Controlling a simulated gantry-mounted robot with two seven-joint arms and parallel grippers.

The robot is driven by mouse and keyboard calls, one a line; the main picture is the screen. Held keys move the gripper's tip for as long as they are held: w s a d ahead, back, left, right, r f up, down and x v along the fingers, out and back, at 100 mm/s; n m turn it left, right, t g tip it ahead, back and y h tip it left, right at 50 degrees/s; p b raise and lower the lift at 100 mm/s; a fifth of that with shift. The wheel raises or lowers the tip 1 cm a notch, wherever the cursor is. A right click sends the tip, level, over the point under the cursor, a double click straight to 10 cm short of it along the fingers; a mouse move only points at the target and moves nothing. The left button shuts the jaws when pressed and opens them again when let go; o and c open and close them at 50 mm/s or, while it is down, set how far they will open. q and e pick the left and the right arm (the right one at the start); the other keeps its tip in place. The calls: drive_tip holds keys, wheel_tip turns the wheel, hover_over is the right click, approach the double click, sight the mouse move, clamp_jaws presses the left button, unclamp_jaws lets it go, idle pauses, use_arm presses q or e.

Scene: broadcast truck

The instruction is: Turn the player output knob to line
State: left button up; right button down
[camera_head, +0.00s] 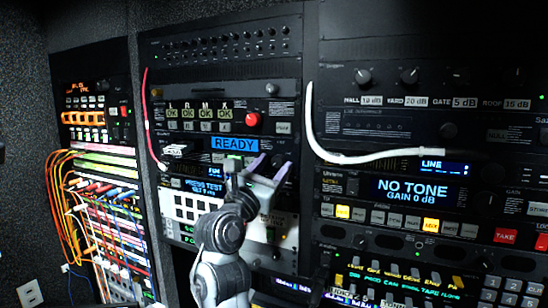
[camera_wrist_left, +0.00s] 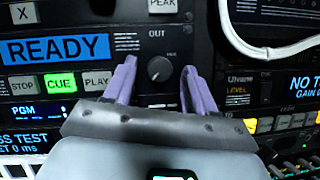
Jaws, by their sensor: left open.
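The player output knob (camera_wrist_left: 160,69) is a small dark round knob under the label OUT on the player panel. In the left wrist view it lies between the two purple fingers of my left gripper (camera_wrist_left: 159,68), with a gap on each side. A pale mark shows on its face, but which setting it points to is too small to tell. In the head view my left gripper (camera_head: 267,167) is open in front of the player, by the READY display (camera_head: 235,144), and partly covers the knob's surroundings. My right gripper is not in view.
The lit CUE button (camera_wrist_left: 60,82) and PLAY button (camera_wrist_left: 97,80) sit left of the fingers. A white cable (camera_head: 370,157) hangs across the rack to the right. A red cable (camera_head: 147,120) runs down at the left, and orange patch cords (camera_head: 58,205) hang farther left.

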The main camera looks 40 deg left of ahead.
use_arm(q)
drive_tip(key=shift+w+r, duration=0.15)
drive_tip(key=shift+w, duration=0.3)
